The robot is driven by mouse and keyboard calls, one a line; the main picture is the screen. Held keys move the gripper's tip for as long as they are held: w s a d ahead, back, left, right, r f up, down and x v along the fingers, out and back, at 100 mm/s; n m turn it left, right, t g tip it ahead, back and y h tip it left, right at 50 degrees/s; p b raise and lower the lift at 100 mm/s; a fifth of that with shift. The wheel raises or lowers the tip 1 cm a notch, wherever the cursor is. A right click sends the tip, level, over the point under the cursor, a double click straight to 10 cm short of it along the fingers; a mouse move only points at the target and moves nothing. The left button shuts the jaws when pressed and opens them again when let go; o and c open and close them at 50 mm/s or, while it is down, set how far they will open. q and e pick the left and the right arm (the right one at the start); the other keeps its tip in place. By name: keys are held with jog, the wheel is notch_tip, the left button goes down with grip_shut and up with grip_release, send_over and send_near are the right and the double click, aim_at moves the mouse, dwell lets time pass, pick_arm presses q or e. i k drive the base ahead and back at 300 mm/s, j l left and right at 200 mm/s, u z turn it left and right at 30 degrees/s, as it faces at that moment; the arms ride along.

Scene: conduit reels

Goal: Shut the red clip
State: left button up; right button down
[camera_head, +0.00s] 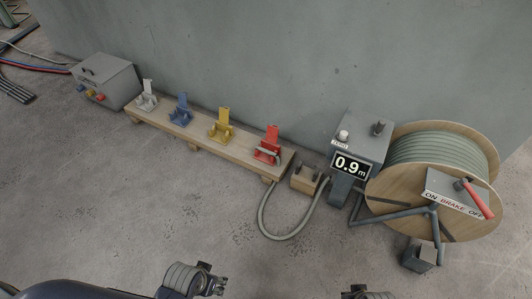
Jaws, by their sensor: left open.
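The red clip (267,146) stands at the right end of a low wooden board. Its flap is raised upright, so the clip looks open. The end of a grey conduit (265,215) lies at the red clip, and the conduit loops down over the floor toward the meter box. My left gripper (221,284) is at the bottom edge, open and empty, well short of the clip. Part of my right arm's end (366,292) shows at the bottom edge; its fingers cannot be made out.
White (148,97), blue (181,110) and yellow (221,127) clips stand on the wooden board (200,144), flaps up. A grey box (104,80) is left. A meter box (361,145) reading 0.9 m and a conduit reel (399,191) with red brake lever (480,200) are right. Floor in front is clear.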

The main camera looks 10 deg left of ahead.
aim_at(272, 132)
jog(key=i+j+z, duration=0.25)
jog(key=i+j, duration=0.15)
jog(key=i, duration=0.2)
jog(key=i+j+z, duration=0.25)
jog(key=i+j, duration=0.25)
